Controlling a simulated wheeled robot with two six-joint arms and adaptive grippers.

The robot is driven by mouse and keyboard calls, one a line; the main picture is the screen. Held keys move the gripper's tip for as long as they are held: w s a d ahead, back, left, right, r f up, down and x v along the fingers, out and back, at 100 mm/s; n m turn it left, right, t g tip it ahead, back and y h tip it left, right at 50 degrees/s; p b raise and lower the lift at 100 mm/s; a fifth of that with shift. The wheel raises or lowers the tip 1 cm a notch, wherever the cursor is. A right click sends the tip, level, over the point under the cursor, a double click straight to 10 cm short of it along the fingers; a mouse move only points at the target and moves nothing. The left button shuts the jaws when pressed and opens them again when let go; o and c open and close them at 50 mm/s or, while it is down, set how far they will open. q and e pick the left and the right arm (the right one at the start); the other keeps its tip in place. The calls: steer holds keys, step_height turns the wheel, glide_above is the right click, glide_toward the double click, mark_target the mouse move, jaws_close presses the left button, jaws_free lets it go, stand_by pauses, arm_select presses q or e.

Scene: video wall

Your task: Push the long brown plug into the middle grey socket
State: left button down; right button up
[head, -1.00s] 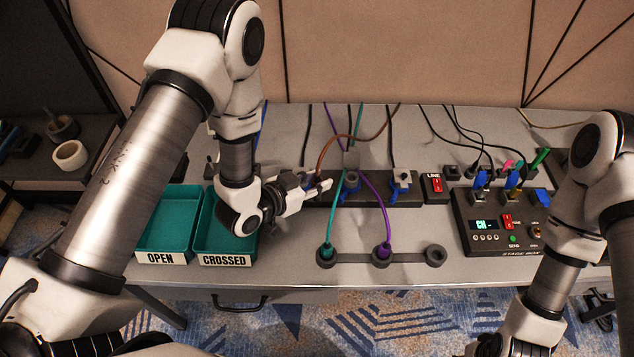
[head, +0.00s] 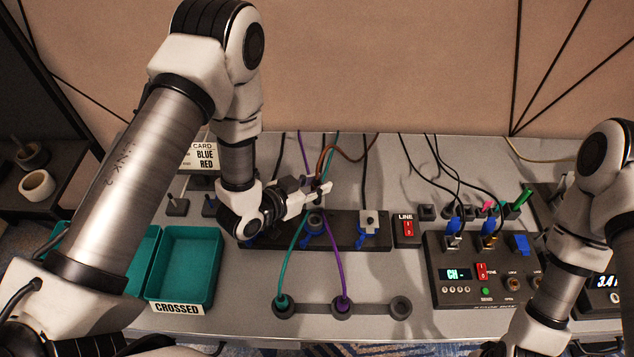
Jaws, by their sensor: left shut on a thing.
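My left gripper (head: 322,189) is shut at the back edge of the dark socket strip. The brown cord (head: 345,153) runs from the back of the table into its fingers. The long brown plug is mostly hidden by the fingers. The middle grey socket (head: 315,222), round with blue at its base, sits on the dark strip (head: 342,232) just in front of and below the fingertips. I cannot tell whether the plug touches it. Another grey socket (head: 368,220) is to its right. The strip's left end is partly hidden by my gripper. My right arm shows at the right; its gripper is out of view.
Teal and purple cords cross in front of the strip to a row of round holders (head: 371,309); the right holder (head: 400,307) is empty. Teal trays (head: 184,265) stand at left. A red LINE switch (head: 408,229) and a control box (head: 481,268) stand at right.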

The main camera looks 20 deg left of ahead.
mark_target(314, 202)
arm_select(q)
steer(key=shift+s+a+f+b, duration=0.3)
steer(key=shift+s+f+b, duration=0.25)
steer(key=shift+f, duration=0.2)
steer(key=f+b, duration=0.1)
steer(key=f, duration=0.1)
steer(key=f+b, duration=0.1)
steer(key=f, duration=0.1)
steer(key=shift+w+d+b, duration=0.2)
steer(key=shift+w+b, duration=0.2)
steer(key=shift+s+a, duration=0.1)
steer(key=shift+s, duration=0.05)
arm_select(e)
steer(key=f, duration=0.4)
steer(key=shift+s+a, duration=0.2)
steer(key=shift+s, duration=0.1)
arm_select(q)
steer(key=shift+s+r, duration=0.1)
steer(key=shift+f+b, duration=0.35)
steer(key=shift+f, duration=0.05)
arm_select(e)
steer(key=shift+f, duration=0.3)
arm_select(q)
steer(key=shift+f+b, duration=0.35)
steer(key=shift+f, duration=0.1)
arm_select(e)
steer(key=shift+f, duration=0.4)
